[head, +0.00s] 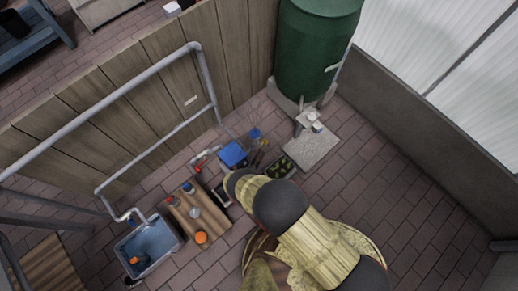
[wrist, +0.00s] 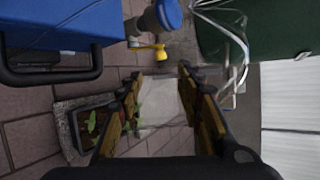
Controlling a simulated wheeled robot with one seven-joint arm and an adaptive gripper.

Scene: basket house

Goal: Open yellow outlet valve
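In the wrist view a small yellow valve handle (wrist: 158,53) shows at the upper middle, next to a grey fitting with a blue round cap (wrist: 170,12). My gripper (wrist: 160,76) is open and empty, with its two fingers on either side of the view's middle. The yellow handle lies beyond the fingertips, apart from them. In the head view the blue cap (head: 255,134) and a small yellow spot (head: 263,142) show beside the blue box; my arm hides most of my gripper there.
A blue box (wrist: 60,22) with a black handle stands left of the valve. A planter (wrist: 62,135) with seedlings is at lower left. The green tank (head: 318,45) stands near a concrete slab (head: 312,150). Brick floor (head: 400,190) at right is clear.

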